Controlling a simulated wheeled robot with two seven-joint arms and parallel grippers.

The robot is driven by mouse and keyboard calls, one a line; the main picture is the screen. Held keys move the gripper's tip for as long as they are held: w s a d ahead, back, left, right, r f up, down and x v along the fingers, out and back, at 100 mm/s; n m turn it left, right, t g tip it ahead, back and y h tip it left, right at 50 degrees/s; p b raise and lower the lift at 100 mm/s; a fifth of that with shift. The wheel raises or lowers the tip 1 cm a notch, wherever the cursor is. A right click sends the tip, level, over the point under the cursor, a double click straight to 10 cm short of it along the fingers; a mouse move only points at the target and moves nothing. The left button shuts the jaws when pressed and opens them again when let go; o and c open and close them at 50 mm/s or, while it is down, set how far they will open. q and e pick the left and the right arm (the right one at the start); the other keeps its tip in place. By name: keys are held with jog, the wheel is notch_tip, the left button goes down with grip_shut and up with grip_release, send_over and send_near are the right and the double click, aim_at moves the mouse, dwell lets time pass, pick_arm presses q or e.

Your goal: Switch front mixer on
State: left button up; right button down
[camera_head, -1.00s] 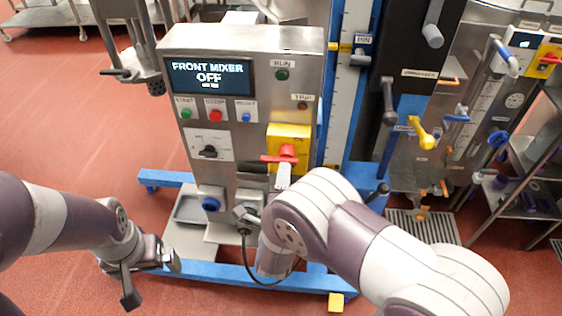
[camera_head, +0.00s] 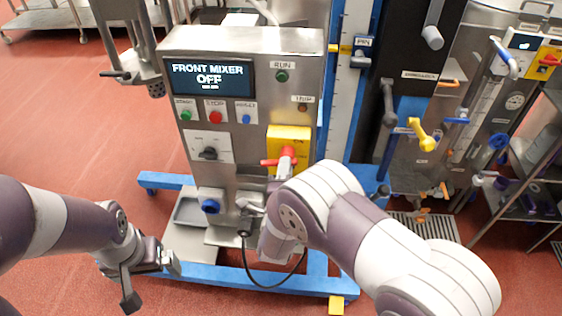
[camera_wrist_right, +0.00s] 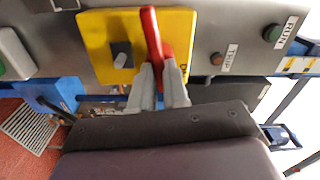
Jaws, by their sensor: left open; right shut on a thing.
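The front mixer's steel control box (camera_head: 240,130) stands in the middle of the head view. Its screen (camera_head: 208,77) reads "FRONT MIXER OFF". Below are a green start button (camera_head: 186,114), a red stop button (camera_head: 215,116) and a blue button (camera_head: 245,117). A red switch handle (camera_head: 271,162) sits on a yellow plate (camera_head: 290,134); it also shows in the right wrist view (camera_wrist_right: 152,38). My right gripper (camera_head: 287,163) is shut on the red handle, its fingertips (camera_wrist_right: 161,82) on either side of it. My left gripper (camera_head: 151,281) is open and empty, low at the left.
A black selector knob (camera_head: 208,153) and a blue round knob (camera_head: 210,206) are on the box front. A black cable (camera_head: 262,284) hangs below. A blue base frame (camera_head: 225,277) runs along the floor. More machinery with a yellow-handled lever (camera_head: 424,136) stands right. Floor at left is clear.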

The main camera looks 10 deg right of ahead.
jog(key=n+p, duration=0.3)
jog(key=n, duration=1.3)
jog(key=shift+n, duration=0.4)
jog(key=c, duration=0.9)
grip_release()
jog(key=p+v, duration=0.1)
jog(key=v, duration=0.4)
